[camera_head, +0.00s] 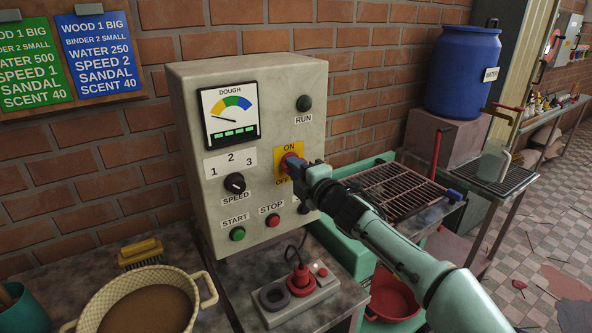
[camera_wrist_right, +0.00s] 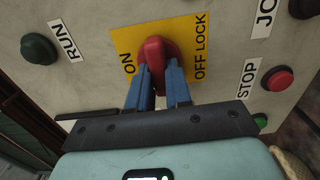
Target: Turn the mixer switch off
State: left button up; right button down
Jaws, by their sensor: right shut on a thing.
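The mixer switch (camera_head: 289,159) is a red rotary handle on a yellow plate (camera_head: 281,150) on the front of the grey control box (camera_head: 243,105). The plate reads ON at the top and OFF below; in the right wrist view the yellow plate (camera_wrist_right: 122,42) reads OFF LOCK. My right gripper (camera_head: 296,166) is shut on the red switch, with its blue fingers (camera_wrist_right: 157,82) on either side of the handle (camera_wrist_right: 154,50). The fingers hide part of the handle, so its exact angle is hard to tell. My left gripper is out of view.
A dough gauge (camera_head: 230,114), a speed knob (camera_head: 235,183), a green start button (camera_head: 237,234) and a red stop button (camera_head: 273,220) share the panel. A red plug (camera_head: 300,278) stands in a power strip below. A basket-like bowl (camera_head: 150,305) is at lower left.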

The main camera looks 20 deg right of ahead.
jog(key=c, duration=1)
grip_release()
jog(key=shift+c, duration=0.2)
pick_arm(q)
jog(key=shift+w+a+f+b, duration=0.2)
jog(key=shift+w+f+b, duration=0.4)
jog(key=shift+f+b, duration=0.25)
pick_arm(e)
jog(key=s+d, duration=0.2)
jog(key=s, duration=1.1)
jog(key=shift+s, duration=0.15)
jog(key=shift+a, duration=0.1)
